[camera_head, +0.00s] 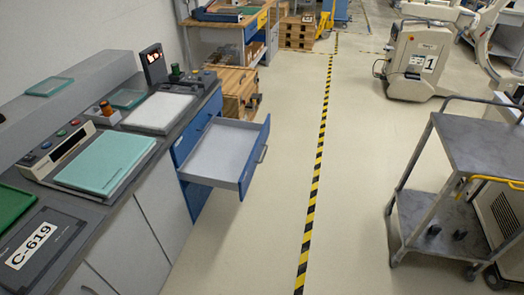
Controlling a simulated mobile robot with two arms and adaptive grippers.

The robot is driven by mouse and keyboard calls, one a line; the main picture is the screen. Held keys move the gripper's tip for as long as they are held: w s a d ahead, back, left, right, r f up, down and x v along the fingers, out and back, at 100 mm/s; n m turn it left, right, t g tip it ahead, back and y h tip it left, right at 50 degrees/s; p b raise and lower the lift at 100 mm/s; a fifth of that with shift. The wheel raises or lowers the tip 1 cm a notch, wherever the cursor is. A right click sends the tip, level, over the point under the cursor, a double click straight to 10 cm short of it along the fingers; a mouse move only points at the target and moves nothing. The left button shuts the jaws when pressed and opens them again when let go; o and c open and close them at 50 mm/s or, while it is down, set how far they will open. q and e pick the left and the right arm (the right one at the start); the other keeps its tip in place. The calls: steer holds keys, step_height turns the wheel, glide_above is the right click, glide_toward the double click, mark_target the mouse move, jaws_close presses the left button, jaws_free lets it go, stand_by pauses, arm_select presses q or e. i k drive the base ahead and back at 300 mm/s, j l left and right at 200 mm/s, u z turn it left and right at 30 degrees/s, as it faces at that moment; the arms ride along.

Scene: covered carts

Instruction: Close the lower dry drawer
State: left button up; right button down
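A blue cabinet (196,198) stands at the right end of the counter. One of its drawers (222,150) is pulled well out to the right over the floor. Its tray is pale grey and looks empty, and its blue front (256,156) carries a bar handle (262,153). A blue drawer front (190,139) above it looks shut. More blue panel shows below the open drawer. I see no label reading "dry". Neither of my grippers is in view.
The counter (110,204) on the left holds trays, a sign "C-619" (33,246) and small devices. A wooden crate (238,88) stands just behind the open drawer. Floor is clear around the striped line (317,180). A grey cart (484,145) stands at right.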

mark_target(227, 156)
steer(key=i+l+u, duration=0.3)
steer(key=i+l, duration=0.2)
steer(key=i, duration=0.35)
steer(key=i+l+u, duration=0.3)
steer(key=i+l, duration=0.4)
steer(key=i, duration=0.05)
